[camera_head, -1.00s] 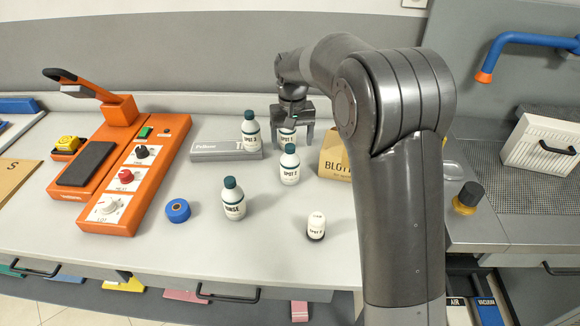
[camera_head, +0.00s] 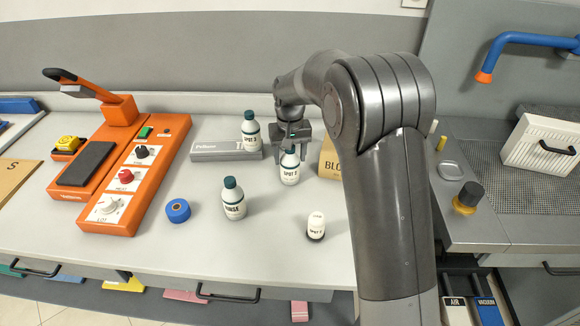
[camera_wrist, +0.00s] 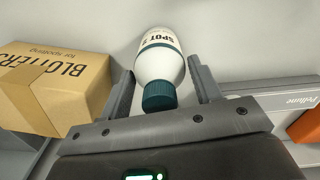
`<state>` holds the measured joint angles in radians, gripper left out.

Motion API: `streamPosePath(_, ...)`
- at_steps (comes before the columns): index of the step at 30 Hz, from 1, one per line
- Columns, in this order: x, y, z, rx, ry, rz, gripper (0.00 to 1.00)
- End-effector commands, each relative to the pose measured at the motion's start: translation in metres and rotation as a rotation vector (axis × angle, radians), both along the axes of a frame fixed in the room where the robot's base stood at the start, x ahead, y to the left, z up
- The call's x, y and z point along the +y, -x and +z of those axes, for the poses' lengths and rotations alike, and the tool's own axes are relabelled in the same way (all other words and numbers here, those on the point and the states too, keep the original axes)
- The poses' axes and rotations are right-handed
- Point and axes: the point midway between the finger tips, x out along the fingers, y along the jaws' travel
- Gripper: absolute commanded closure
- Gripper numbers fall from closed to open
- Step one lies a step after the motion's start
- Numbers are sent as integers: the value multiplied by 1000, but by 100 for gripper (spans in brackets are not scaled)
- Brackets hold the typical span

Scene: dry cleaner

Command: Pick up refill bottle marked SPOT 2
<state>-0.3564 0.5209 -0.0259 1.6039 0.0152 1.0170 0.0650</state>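Another green-capped bottle (camera_head: 250,131) stands left of the gripper.
A RINSE bottle (camera_head: 234,205), a blue roll (camera_head: 177,210) and a small white-capped bottle (camera_head: 316,227) stand in front. The BLOTTERS box (camera_head: 330,162) is close on the right, a grey box (camera_head: 212,151) on the left. An orange machine (camera_head: 130,195) stands further left.

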Motion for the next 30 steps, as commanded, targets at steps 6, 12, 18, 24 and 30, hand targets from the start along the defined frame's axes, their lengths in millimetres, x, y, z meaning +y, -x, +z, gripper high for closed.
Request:
streamPosePath(6, 0, 0, 0, 0, 0, 0, 60)
streamPosePath(12, 0, 0, 0, 0, 0, 0, 76)
streamPosePath(18, 0, 0, 1, -1, 0, 0, 80)
streamPosePath(24, 0, 0, 6, -3, -1, 0, 80)
streamPosePath(30, 0, -1, 30, -5, -1, 0, 80)
